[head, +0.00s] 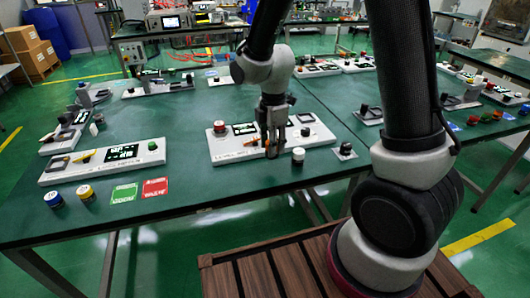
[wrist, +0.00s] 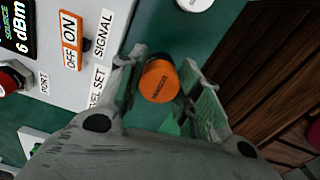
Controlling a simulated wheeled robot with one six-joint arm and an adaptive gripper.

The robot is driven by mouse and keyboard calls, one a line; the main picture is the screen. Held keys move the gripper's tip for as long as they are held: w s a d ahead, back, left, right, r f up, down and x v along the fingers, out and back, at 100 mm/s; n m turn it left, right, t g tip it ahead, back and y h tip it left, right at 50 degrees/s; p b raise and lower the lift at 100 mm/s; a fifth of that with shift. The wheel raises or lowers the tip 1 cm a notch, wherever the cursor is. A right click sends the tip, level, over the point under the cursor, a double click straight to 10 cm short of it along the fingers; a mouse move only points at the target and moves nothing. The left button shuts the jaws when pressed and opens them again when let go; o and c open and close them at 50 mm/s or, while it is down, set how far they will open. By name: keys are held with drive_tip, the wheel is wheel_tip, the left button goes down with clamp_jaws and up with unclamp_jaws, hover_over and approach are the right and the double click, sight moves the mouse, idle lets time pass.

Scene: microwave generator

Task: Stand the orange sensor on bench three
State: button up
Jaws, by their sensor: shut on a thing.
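The orange sensor (wrist: 159,82) is a short cylinder with a dark printed label, seen end-on in the wrist view. My gripper (wrist: 163,88) is shut on it, one finger on each side. In the head view my gripper (head: 272,150) is low over the front edge of the green table, by the white instrument panel (head: 225,147). The sensor is mostly hidden by the fingers there. Whether its lower end touches the table is hard to tell. No bench number is readable, so I cannot tell which bench is three.
A white-topped cylinder (head: 298,156) stands just right of my gripper. A small black-knobbed block (head: 345,151) is further right. Another panel (head: 103,160), blue and yellow cylinders (head: 85,192), and green and red cards (head: 154,187) are on the left. Bare tabletop lies between the panels.

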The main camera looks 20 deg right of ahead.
drive_tip(key=shift+f, duration=2.55)
drive_tip(key=shift+f, duration=0.15)
drive_tip(key=o, duration=1.1)
wheel_tip(320, 180, up, 12)
drive_tip(key=shift+d+r, duration=0.1)
drive_tip(key=shift+r, duration=0.15)
drive_tip(key=s+d+r+m+t, duration=0.1)
drive_tip(key=s+d+r+m, duration=0.4)
drive_tip(key=s+m, duration=0.1)
drive_tip(key=s+d+r+m+t, duration=0.1)
drive_tip(key=s+d+r+m, duration=0.3)
drive_tip(key=s+r+m, duration=0.1)
drive_tip(key=s+d+r+m+t, duration=0.2)
drive_tip(key=s+d+r+m, duration=0.3)
drive_tip(key=s+m, duration=0.3)
drive_tip(key=shift+d+m, duration=0.3)
drive_tip(key=shift+m, duration=0.1)
